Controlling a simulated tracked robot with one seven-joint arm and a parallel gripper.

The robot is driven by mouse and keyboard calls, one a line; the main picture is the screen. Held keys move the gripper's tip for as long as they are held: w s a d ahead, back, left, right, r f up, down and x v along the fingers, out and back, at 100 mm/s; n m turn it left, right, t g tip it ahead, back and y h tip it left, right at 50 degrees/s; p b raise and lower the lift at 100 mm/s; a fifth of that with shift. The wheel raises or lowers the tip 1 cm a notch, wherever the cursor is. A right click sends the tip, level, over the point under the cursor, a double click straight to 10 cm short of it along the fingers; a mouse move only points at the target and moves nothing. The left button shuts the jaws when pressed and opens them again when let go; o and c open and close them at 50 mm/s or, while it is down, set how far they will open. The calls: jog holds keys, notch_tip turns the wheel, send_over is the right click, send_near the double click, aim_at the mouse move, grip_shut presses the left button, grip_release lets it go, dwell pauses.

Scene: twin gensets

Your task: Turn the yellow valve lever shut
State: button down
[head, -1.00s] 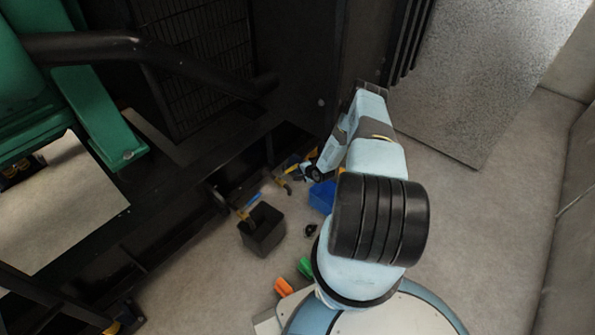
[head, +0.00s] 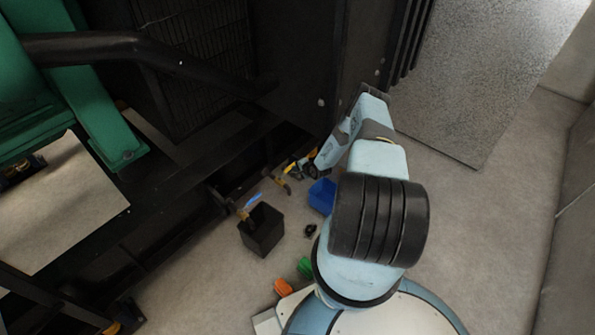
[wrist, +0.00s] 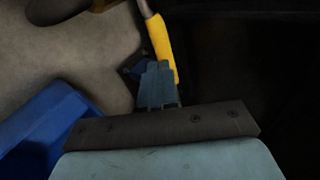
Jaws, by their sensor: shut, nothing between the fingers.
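The yellow valve lever (wrist: 162,48) shows in the wrist view as a yellow sleeve on a grey metal stem, running from top centre down to the right. My gripper (wrist: 158,72) is shut and empty, its blue-grey fingertips at the lower end of the sleeve. The fingers overlap the lever's left edge in the picture; I cannot tell whether they touch it. In the head view a small yellow piece (head: 293,169) shows left of my wrist, perhaps the lever. My arm hides most of that spot, and the fingers are not clear there.
A blue bin (head: 321,196) stands on the floor below my wrist; it also shows at left in the wrist view (wrist: 38,118). A black bin (head: 262,232) stands to its left. The dark genset frame (head: 185,215) borders the left. Open floor lies at right (head: 470,220).

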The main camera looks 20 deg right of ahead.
jog(key=shift+d, duration=0.1)
jog(key=d+f+v, duration=0.1)
jog(key=d+v, duration=0.1)
jog(key=v, duration=1.1)
jog(key=shift+s, duration=0.4)
jog(key=shift+s+f, duration=0.1)
jog(key=shift+f, duration=0.05)
